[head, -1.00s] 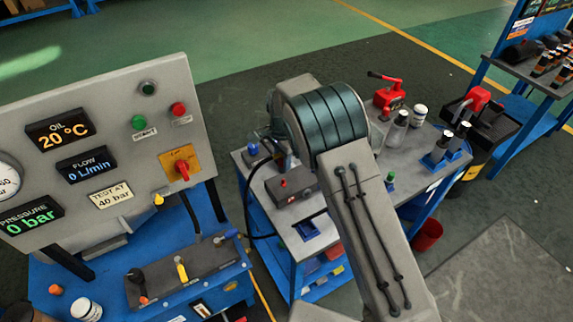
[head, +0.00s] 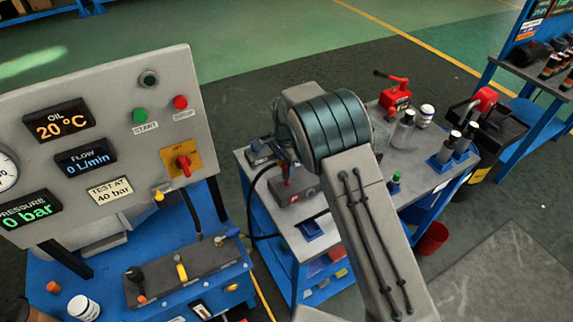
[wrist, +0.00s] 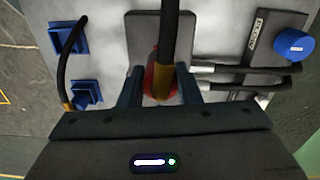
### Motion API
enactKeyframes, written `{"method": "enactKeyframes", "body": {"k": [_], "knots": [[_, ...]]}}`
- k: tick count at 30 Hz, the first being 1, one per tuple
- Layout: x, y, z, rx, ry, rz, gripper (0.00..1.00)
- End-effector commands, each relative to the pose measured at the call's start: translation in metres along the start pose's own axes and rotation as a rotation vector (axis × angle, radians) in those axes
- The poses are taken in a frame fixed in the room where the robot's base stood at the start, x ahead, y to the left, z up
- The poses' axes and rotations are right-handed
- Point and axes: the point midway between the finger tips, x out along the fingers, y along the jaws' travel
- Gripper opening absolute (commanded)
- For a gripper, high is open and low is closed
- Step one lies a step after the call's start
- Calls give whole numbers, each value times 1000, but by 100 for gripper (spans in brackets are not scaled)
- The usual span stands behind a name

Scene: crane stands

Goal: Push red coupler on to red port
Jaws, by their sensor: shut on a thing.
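In the wrist view my gripper (wrist: 159,88) is shut on the red coupler (wrist: 148,80). Its red body shows only partly between the two dark fingers. A brass-coloured sleeve (wrist: 162,85) and a black hose (wrist: 169,30) in front hide much of it. Behind it is a dark grey block (wrist: 143,28). The red port is not clearly visible in the wrist view, and I cannot tell whether the coupler touches it. In the head view a small red part (head: 287,182) shows on a grey block (head: 295,192) on the bench; my arm hides the gripper there.
Two hose ends and a blue knob (wrist: 295,43) are on the right. The head view shows a gauge panel (head: 120,75), a red hand pump (head: 396,95) and bottles on the bench (head: 432,175).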

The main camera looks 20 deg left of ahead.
Motion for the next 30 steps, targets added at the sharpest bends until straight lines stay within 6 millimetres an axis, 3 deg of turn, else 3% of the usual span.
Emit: {"method": "enactKeyframes", "body": {"k": [30], "knots": [[23, 0, 0, 0, 0, 0, 4]]}}
